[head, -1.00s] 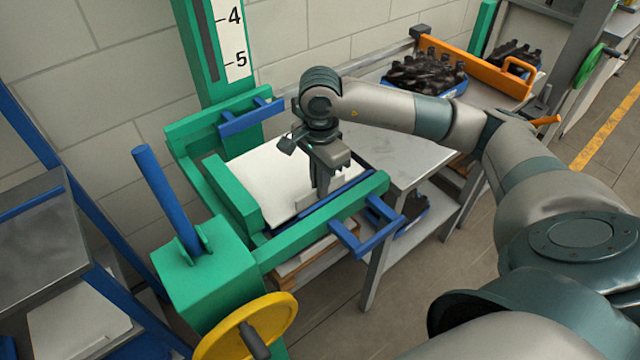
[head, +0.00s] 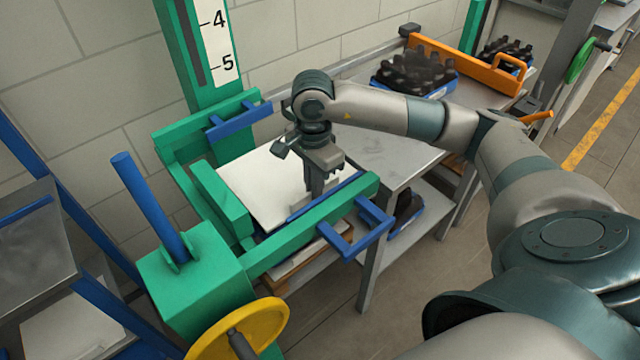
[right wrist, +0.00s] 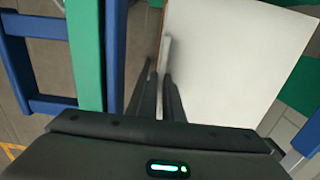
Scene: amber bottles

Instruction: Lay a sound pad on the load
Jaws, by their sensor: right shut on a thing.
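A flat white pad (head: 258,187) is inside the green frame of the press (head: 310,220). My right gripper (head: 315,190) points down at the pad's right edge, close to the frame's front bar. In the right wrist view the fingers (right wrist: 161,80) are shut on a thin upright pale lip along the edge of the white pad (right wrist: 235,65). The load under the pad is hidden, so I cannot tell whether the pad touches it. A blue strip (head: 330,195) shows just beyond the pad's edge. My left gripper is out of view.
A blue lever (head: 150,205) and a yellow handwheel (head: 240,330) stand at the front left. A grey table (head: 385,165) at the right holds a crate of dark bottles (head: 415,72) and an orange bar (head: 465,65). White sheets (head: 75,318) lie on a left shelf.

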